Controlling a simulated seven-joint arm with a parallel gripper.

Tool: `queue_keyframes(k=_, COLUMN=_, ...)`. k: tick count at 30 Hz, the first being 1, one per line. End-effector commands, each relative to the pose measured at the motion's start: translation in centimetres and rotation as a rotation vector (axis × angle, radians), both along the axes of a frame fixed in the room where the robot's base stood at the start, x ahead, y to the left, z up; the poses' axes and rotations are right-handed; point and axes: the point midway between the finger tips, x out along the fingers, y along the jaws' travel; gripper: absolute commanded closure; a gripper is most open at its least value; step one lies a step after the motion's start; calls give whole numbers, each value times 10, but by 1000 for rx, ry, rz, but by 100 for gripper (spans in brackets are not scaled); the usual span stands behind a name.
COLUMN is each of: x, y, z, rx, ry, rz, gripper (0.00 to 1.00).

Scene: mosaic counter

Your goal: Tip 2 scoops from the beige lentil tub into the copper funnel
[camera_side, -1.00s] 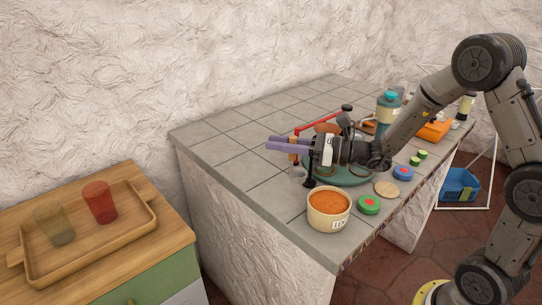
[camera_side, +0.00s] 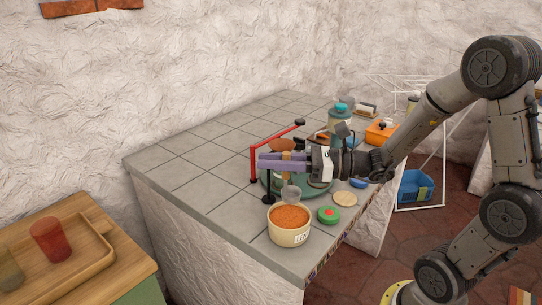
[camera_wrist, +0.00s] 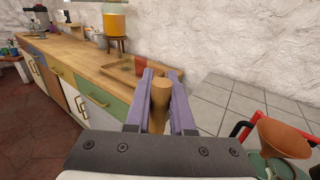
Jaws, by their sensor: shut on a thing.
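The beige tub (camera_side: 289,236) stands near the counter's front edge, full of orange lentils (camera_side: 289,216). My gripper (camera_side: 285,162) is shut on the wooden handle of a scoop, and the handle (camera_wrist: 160,95) shows between the purple fingers in the wrist view. The scoop's greyish bowl (camera_side: 291,193) hangs below the fingers, over or just behind the tub's back rim; its contents cannot be told. The copper funnel (camera_side: 281,144) is behind my gripper, partly hidden; it also shows at the right of the wrist view (camera_wrist: 283,138).
A red stand (camera_side: 253,165) rises close to the fingers by the funnel. A green lid (camera_side: 329,214) and a cork disc (camera_side: 345,199) lie right of the tub. A teal-capped jar (camera_side: 340,122) and an orange box (camera_side: 381,133) stand farther back. The counter's left tiles are clear.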

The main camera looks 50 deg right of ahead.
Motion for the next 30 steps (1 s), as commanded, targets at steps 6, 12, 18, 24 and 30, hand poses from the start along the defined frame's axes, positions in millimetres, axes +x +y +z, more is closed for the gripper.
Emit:
queue_keyframes(k=6, x=0, y=0, z=-19, rx=3, ry=3, rz=-1, gripper=100)
queue_keyframes(k=12, x=0, y=0, z=-38, rx=2, ry=2, rz=-1, gripper=100)
queue_keyframes(k=18, x=0, y=0, z=-56, rx=1, ry=3, rz=-1, gripper=100)
queue_keyframes(k=24, x=1, y=0, z=-71, rx=1, ry=2, rz=-1, gripper=100)
queue_keyframes(k=30, x=0, y=0, z=-79, rx=0, ry=0, rz=-2, gripper=100)
